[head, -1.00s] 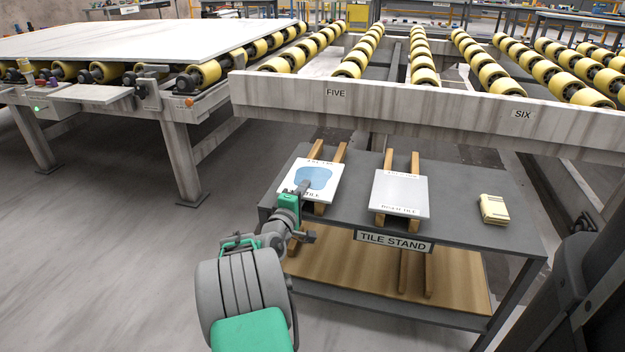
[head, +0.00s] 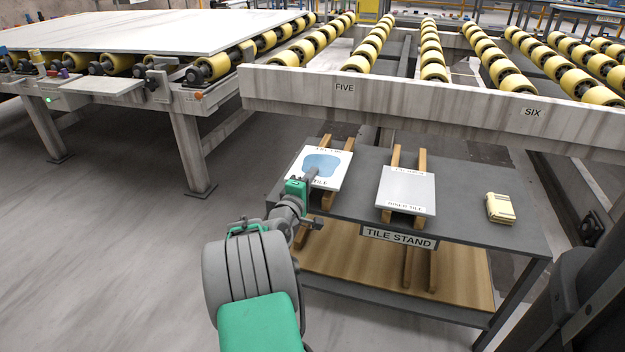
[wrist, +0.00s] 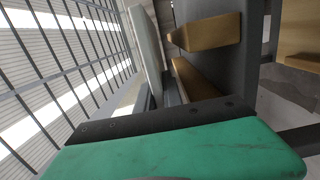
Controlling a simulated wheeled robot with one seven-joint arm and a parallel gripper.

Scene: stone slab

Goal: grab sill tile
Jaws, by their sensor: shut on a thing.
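The sill tile (head: 340,161) is a white square slab with a blue patch. It is over the left pair of wooden battens on the tile stand (head: 460,165). Its lettering is partly covered by my gripper. My gripper (head: 312,175) is shut on the near edge of this tile. In the wrist view the tile (wrist: 147,50) shows edge-on beyond the dark jaw, with a narrow gap between it and the battens (wrist: 205,33). It looks slightly raised and roughly level.
A small yellowish block (head: 500,208) sits at the stand's right. A concrete beam (head: 430,105) with a roller conveyor stands close behind. Open floor (head: 120,250) lies to the left.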

